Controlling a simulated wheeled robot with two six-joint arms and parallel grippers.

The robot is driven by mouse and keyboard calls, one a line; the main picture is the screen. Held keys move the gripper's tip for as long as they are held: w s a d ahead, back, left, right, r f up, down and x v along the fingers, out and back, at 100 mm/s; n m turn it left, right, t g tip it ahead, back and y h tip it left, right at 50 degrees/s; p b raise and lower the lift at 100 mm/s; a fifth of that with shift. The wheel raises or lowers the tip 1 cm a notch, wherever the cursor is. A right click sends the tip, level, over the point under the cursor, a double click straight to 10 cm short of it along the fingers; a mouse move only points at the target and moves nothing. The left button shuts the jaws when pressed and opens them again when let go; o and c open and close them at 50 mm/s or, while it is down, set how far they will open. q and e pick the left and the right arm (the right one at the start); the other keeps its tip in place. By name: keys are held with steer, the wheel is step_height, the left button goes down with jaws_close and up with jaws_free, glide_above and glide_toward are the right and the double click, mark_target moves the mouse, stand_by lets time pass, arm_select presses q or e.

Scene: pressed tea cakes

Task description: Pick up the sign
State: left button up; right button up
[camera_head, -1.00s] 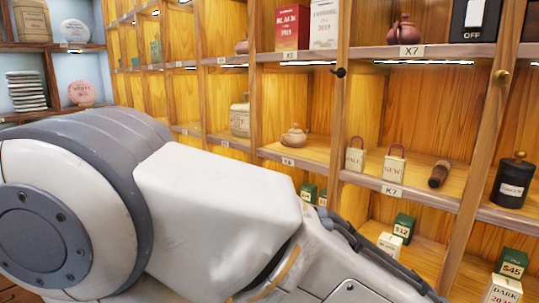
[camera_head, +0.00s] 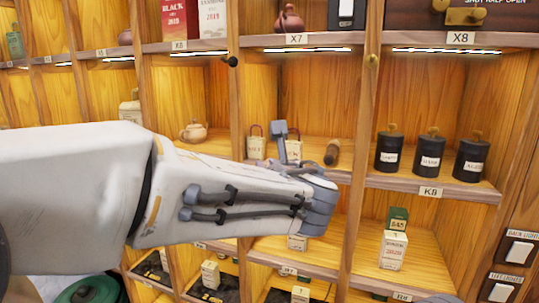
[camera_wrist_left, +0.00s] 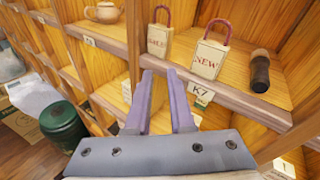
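Two small cream signs with red loop handles stand on the K7 shelf. The left sign (camera_head: 256,149), whose text looks like "SALE!", also shows in the left wrist view (camera_wrist_left: 158,40). The "NEW" sign (camera_head: 296,150) is partly covered by my left gripper's fingers in the head view, but shows clearly in the left wrist view (camera_wrist_left: 209,57). My left gripper (camera_head: 285,130) is in front of this shelf. In the left wrist view its fingers (camera_wrist_left: 160,75) are apart with nothing between them, below and in front of the two signs.
A teapot (camera_head: 194,131) stands in the compartment to the left, black canisters (camera_head: 430,152) to the right. Upright dividers (camera_head: 365,130) and the K7 shelf edge (camera_wrist_left: 240,105) bound the space.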

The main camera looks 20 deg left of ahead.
mark_target(262, 137)
arm_select(q)
steer(key=w+a+r+m+p, duration=0.1)
steer(key=w, duration=0.2)
steer(key=w+a+r+t+p, duration=0.1)
steer(key=w+a+r, duration=0.1)
steer(key=w, duration=0.1)
steer(key=w+a+r+m+t+p, duration=0.1)
steer(key=w+p, duration=0.1)
steer(key=w, duration=0.1)
steer(key=shift+w+a+r+m, duration=0.15)
steer(key=shift+w+a+m, duration=0.1)
steer(key=shift+a+m, duration=0.1)
steer(key=shift+w+a, duration=0.2)
steer(key=shift+w, duration=0.3)
jaws_close()
